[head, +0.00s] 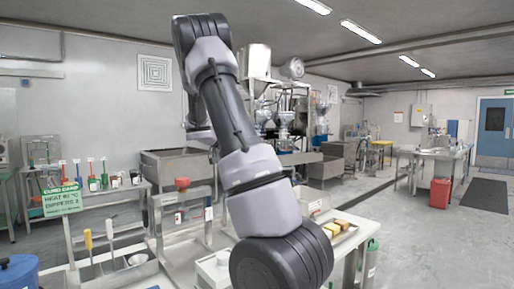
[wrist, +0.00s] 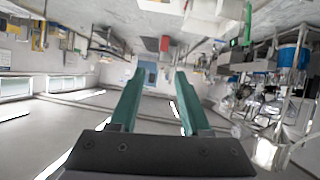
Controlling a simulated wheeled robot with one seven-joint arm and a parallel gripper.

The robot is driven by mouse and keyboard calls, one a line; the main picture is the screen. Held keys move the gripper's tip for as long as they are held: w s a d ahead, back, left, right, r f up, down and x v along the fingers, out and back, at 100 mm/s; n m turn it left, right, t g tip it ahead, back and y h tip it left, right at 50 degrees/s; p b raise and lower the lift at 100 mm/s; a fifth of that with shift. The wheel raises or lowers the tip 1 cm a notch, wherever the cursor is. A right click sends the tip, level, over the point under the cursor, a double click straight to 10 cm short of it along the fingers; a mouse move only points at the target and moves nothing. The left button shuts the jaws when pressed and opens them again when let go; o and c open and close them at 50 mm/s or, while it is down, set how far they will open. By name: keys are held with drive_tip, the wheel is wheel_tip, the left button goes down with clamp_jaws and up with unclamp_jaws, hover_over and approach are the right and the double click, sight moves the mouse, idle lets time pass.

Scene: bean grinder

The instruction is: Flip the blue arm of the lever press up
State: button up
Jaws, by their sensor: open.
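My gripper (wrist: 160,74) shows in the wrist view with two green fingers set wide apart and nothing between them. The wrist view is upside down and looks across the room, with a blue door far off between the fingers. In the head view my raised arm fills the middle, and my gripper cannot be made out. I cannot make out the lever press or its blue arm in either view. My arm hides part of the bench in the head view.
A blue lidded pot (head: 18,273) stands at the lower left. Open floor (head: 410,235) extends right.

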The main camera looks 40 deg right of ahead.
drive_tip(key=w+d+r+t+h, duration=0.15)
drive_tip(key=w+h, duration=0.35)
drive_tip(key=w, duration=0.5)
drive_tip(key=d, duration=1.1)
drive_tip(key=shift+w+f+m, duration=0.15)
drive_tip(key=shift+w+m, duration=0.15)
drive_tip(key=shift+m, duration=0.1)
drive_tip(key=shift+d, duration=0.1)
clamp_jaws()
unclamp_jaws()
drive_tip(key=s+a, duration=0.1)
drive_tip(key=a, duration=0.9)
drive_tip(key=shift+a, duration=0.35)
